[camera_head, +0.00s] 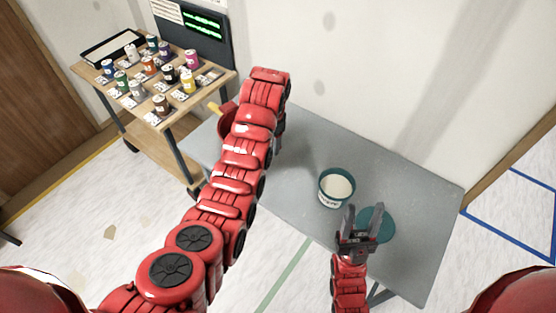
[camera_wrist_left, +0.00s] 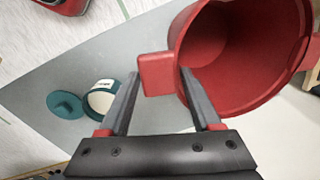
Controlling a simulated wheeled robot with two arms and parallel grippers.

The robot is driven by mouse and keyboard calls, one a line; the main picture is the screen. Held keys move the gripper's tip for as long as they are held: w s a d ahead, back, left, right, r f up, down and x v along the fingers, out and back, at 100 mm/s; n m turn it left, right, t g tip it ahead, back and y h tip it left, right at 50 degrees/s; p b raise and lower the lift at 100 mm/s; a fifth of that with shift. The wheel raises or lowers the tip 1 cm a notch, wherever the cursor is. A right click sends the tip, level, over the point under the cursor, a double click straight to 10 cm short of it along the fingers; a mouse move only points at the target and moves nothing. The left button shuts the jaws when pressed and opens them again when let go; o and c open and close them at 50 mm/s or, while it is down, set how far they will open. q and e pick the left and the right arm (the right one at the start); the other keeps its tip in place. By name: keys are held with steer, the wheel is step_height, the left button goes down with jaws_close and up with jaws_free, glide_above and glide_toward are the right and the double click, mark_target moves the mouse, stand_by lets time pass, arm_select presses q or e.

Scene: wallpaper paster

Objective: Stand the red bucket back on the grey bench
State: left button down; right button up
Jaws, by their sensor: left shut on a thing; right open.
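The red bucket (camera_wrist_left: 225,50) fills the upper right of the left wrist view, its open mouth toward the camera; its inside looks empty. My left gripper (camera_wrist_left: 160,74) is shut on a red tab at the bucket's rim. In the head view only a sliver of the bucket (camera_head: 225,120) shows beside my left arm, by the bench's back left corner; the arm hides the rest. I cannot tell whether it touches the grey bench (camera_head: 305,150). My right gripper (camera_head: 363,211) is open and empty above the bench's front, near a teal lid.
An open teal tub (camera_head: 337,187) with pale contents stands on the bench, with the round teal lid (camera_head: 383,223) to its right. A wooden cart (camera_head: 165,150) with several paint cans stands at back left. The bench's right part is clear. A wall closes the back.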

arm_select(q)
steer(key=shift+s+d, duration=0.1)
steer(key=shift+s+d+f+m+p, duration=0.3)
steer(key=shift+s+d+m+p, duration=0.1)
steer(key=shift+s+m+p, duration=0.3)
steer(key=s+d+f+m+p, duration=0.1)
steer(key=s+m+p, duration=0.1)
steer(key=s+p, duration=0.35)
steer(key=s+d+f+m+p, duration=0.2)
steer(key=s, duration=0.6)
steer(key=w+f+b, duration=0.2)
steer(key=w+b, duration=0.1)
steer(key=w, duration=0.5)
steer(key=w+f+b, duration=0.3)
steer(key=w, duration=0.5)
steer(key=shift+d+h, duration=0.25)
steer(key=shift+h, duration=0.15)
steer(key=shift+w+b, duration=0.1)
steer(key=shift+b, duration=0.3)
